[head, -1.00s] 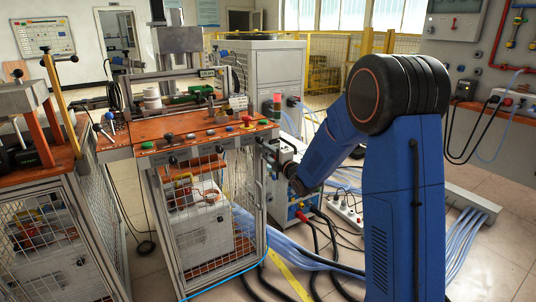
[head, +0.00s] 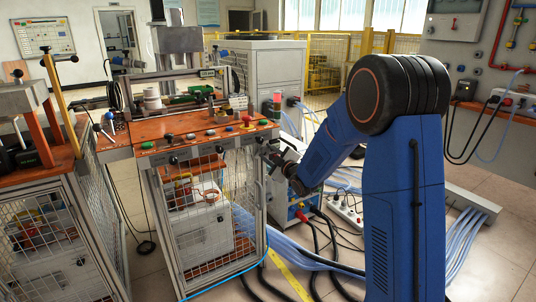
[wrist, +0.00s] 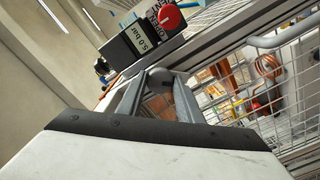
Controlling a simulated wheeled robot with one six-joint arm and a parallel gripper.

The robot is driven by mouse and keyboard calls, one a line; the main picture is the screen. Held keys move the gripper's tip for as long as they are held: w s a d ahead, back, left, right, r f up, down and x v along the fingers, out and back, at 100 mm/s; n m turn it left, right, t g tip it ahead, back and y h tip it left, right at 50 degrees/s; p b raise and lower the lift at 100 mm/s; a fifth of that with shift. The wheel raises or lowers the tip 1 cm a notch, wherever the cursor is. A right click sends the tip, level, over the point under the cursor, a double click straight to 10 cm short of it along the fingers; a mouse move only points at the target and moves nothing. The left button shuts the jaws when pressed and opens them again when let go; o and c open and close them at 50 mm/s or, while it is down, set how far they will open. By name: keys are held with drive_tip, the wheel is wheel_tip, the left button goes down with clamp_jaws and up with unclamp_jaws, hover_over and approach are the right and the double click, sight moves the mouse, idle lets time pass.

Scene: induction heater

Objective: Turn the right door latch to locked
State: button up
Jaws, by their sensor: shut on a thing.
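The right door latch shows in the wrist view as a dark rounded knob (wrist: 158,76). My gripper (wrist: 159,86) has its two grey fingers closed on either side of this knob. In the head view my gripper (head: 268,154) is at the right front corner of the orange-topped machine (head: 200,137), just below its top edge. The latch is too small and too covered there to read its angle. The mesh door (head: 205,220) under the top looks closed.
A red knob (wrist: 168,17) and a 5.0 bar display (wrist: 145,38) sit close beyond my fingers. A mesh-sided cart (head: 55,225) stands at the left. Cables (head: 310,262) and a power strip (head: 345,213) lie on the floor to the right.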

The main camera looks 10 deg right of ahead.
drive_tip(key=m, duration=0.4)
drive_tip(key=shift+f+m, duration=0.1)
drive_tip(key=shift+m, duration=2.8)
drive_tip(key=o, duration=1)
drive_tip(key=shift+o, duration=0.2)
drive_tip(key=v, duration=1.7)
drive_tip(key=shift+s, duration=0.2)
drive_tip(key=shift+d, duration=0.1)
